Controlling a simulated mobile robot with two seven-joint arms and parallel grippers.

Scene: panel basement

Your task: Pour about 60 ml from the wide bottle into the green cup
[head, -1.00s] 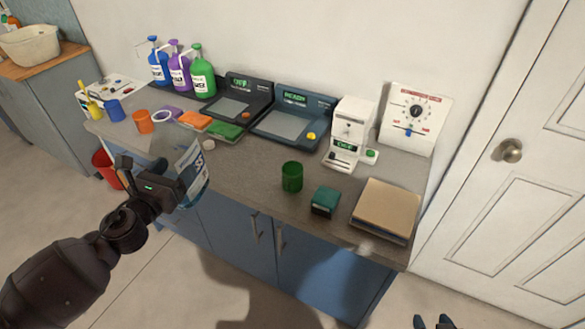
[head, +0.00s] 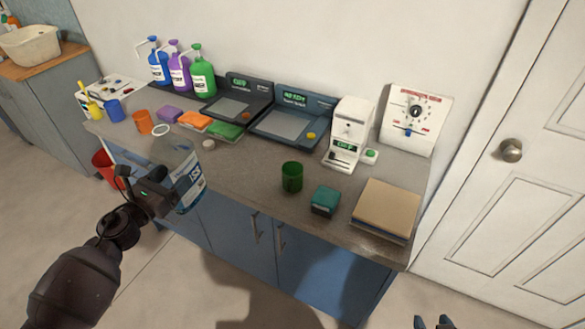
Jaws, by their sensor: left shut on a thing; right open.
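The wide bottle (head: 186,180) is clear, with a white and blue label. My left gripper (head: 155,196) is shut on it and holds it in front of the counter's front edge, at the left. The bottle looks close to upright, and its open rim shows at the top. The green cup (head: 291,177) stands upright on the counter, to the right of the bottle and apart from it. I cannot see into the cup. My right gripper (head: 433,324) is open and empty at the bottom edge, in front of the counter, mostly out of frame.
A teal box (head: 325,201) and a tan-topped block (head: 386,209) stand right of the cup. A white machine (head: 348,135) and dark scales (head: 289,122) are behind. Sponges (head: 195,121) and a small white cap (head: 208,144) lie left. Counter (head: 245,170) is clear between bottle and cup.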

